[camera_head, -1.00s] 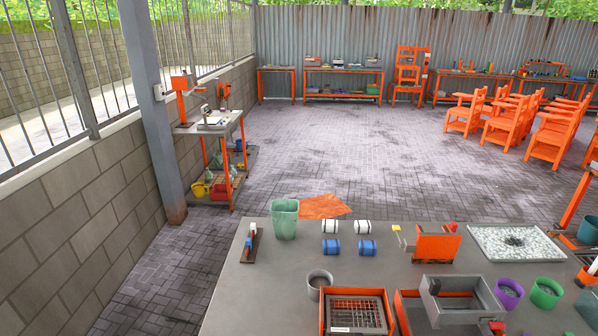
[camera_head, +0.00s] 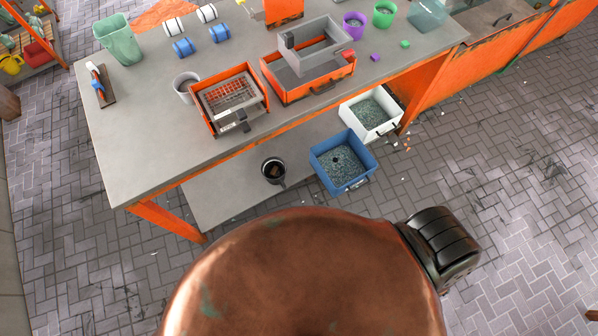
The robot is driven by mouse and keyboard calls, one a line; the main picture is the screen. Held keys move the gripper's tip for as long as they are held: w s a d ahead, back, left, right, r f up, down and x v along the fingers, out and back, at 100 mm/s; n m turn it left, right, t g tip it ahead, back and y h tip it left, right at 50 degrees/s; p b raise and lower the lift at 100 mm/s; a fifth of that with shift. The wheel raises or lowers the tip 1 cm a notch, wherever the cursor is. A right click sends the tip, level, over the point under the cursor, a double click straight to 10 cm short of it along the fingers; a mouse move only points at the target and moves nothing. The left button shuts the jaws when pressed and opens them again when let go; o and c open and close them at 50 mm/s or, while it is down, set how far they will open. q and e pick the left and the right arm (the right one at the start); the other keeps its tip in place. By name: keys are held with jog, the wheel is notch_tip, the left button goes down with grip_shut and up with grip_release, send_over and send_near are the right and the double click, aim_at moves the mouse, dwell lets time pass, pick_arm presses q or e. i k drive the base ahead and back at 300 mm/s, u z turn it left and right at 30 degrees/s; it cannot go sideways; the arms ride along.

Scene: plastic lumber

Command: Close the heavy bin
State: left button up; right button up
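No bin is marked as the heavy one, and I cannot tell which it is. Neither of my grippers shows in the view, so nothing is seen touching either bin.
The grey workbench (camera_head: 150,135) holds an orange tray with a grid (camera_head: 207,122), an orange tray with a grey box (camera_head: 310,92), and several cups and rollers. A black cup (camera_head: 274,171) stands on the lower shelf (camera_head: 225,190). The paved floor (camera_head: 520,170) at right is largely clear.

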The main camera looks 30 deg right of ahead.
aim_at(355, 166)
jog(key=z, duration=0.5)
jog(key=k, duration=1)
jog(key=u, duration=1.05)
